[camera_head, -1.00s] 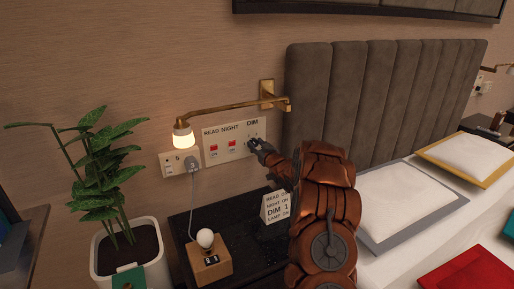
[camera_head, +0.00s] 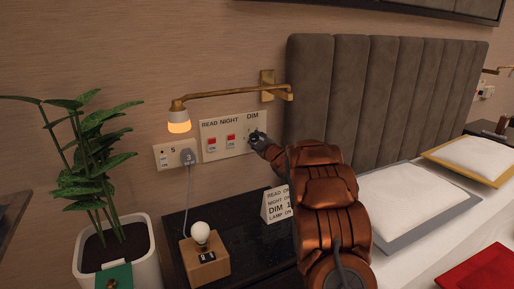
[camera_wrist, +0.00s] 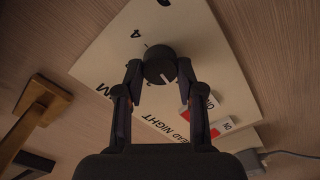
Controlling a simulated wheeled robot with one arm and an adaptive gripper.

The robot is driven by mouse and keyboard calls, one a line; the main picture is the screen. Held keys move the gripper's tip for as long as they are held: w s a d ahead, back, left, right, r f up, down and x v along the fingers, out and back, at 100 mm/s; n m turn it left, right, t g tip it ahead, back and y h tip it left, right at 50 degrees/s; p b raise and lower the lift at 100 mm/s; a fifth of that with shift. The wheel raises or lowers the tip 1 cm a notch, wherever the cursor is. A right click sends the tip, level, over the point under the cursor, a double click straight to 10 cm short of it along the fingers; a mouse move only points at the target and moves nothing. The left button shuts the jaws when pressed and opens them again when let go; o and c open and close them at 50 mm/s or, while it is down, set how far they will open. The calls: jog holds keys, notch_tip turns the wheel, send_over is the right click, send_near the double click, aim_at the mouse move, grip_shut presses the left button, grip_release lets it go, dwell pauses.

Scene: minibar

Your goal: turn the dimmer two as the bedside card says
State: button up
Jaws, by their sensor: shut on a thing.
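The dimmer knob (camera_wrist: 159,64) is round and dark, on the white wall panel (camera_head: 222,150) under the word DIM. In the wrist view its white pointer line points down and slightly right, away from the printed 4. My gripper (camera_wrist: 160,72) has its fingers on both sides of the knob and is shut on it; in the head view my gripper (camera_head: 256,139) covers most of the knob. The bedside card (camera_head: 275,206) stands on the black bedside table (camera_head: 238,235). It lists READ, NIGHT ON, DIM and LAMP ON; my arm partly hides its right edge and the digit.
Two red-lit switches, READ (camera_head: 211,142) and NIGHT (camera_head: 231,139), sit left of the knob. A lit brass wall lamp (camera_head: 230,92) reaches over the panel. A socket with a plug (camera_head: 187,157), a bulb on a wooden block (camera_head: 207,265) and a plant (camera_head: 95,165) are at left.

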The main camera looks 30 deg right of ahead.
jog(key=shift+a+n+b, duration=0.1)
jog(key=shift+n+b, duration=0.45)
jog(key=shift+n, duration=0.05)
jog(key=shift+r, duration=0.1)
jog(key=o, duration=1.1)
jog(key=shift+o, duration=0.2)
jog(key=s, duration=1.2)
jog(key=shift+a, duration=0.45)
